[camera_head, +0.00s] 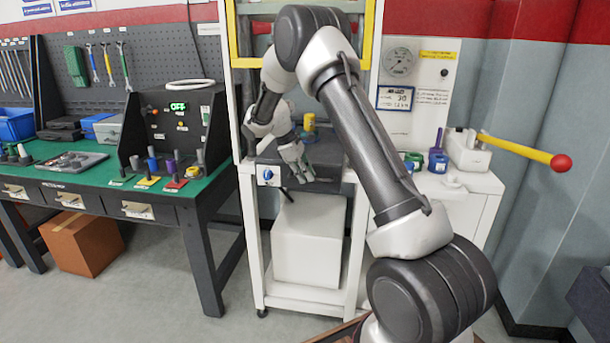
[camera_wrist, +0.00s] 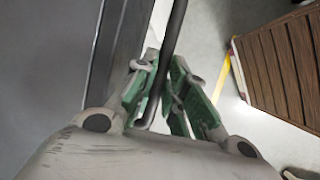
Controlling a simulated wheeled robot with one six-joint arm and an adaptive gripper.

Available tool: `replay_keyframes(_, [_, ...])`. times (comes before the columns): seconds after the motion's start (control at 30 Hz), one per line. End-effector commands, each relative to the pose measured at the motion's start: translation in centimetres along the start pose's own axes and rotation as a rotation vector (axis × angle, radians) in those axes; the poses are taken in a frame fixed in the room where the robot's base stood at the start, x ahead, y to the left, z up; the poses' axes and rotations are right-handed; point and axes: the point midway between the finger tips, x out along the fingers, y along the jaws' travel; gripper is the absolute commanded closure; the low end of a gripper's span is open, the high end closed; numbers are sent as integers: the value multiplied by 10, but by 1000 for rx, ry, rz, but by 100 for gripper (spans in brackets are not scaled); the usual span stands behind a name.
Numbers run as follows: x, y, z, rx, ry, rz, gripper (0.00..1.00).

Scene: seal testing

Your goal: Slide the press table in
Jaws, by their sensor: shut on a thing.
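The press table (camera_head: 327,160) is a dark grey slab in the white press frame (camera_head: 233,60), in the middle of the head view. My gripper (camera_head: 298,170) is at its front. In the wrist view, my gripper's green-padded fingers (camera_wrist: 168,85) are closed around a thin dark bent bar (camera_wrist: 178,22), which looks like the table's handle. The dark grey slab side (camera_wrist: 112,45) lies just left of the fingers. A yellow-topped piece (camera_head: 309,122) stands on the table, partly hidden by my arm. How far the table is out cannot be told.
A blue knob (camera_head: 268,174) is on the frame's front. A white box (camera_head: 308,240) sits below. A green-topped bench (camera_head: 100,165) stands left. A lever with a red ball (camera_head: 560,162) juts out at right. A brown slatted surface (camera_wrist: 285,65) shows in the wrist view.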

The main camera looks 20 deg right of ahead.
Motion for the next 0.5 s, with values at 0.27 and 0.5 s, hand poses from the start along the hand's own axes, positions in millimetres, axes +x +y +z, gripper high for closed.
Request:
replay_keyframes(0.27, [-2,5,0,2,6,11,65])
replay_keyframes(0.5, [-4,4,0,1,5,9,65])
